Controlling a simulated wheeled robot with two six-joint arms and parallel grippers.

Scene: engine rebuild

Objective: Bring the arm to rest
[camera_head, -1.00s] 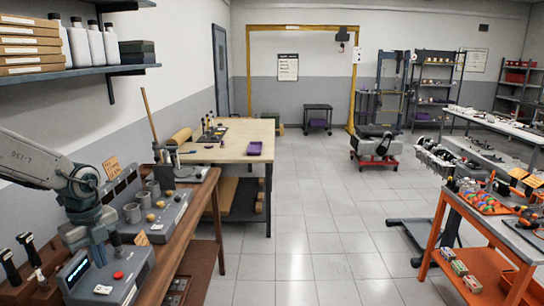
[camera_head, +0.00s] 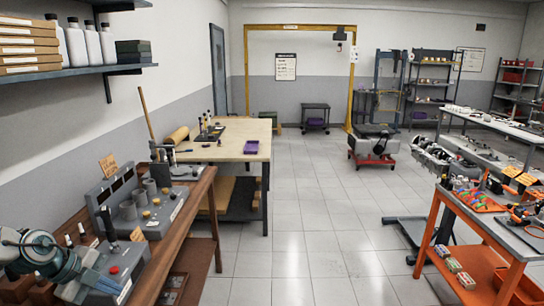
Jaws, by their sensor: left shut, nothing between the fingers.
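My left arm comes in low at the left edge. Its gripper (camera_head: 108,284) is shut and empty, low over the near end of the wooden bench, by a grey box with a red button (camera_head: 114,269). The arm hides part of that box, and I cannot tell whether the fingers touch it. My right gripper is not in view.
The wooden bench (camera_head: 190,212) carries a grey fixture (camera_head: 160,224) with several cylinders and knobs. A shelf (camera_head: 75,72) with bottles and boxes hangs above. An orange cart (camera_head: 462,232) stands at the right. The tiled floor (camera_head: 300,235) between is clear.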

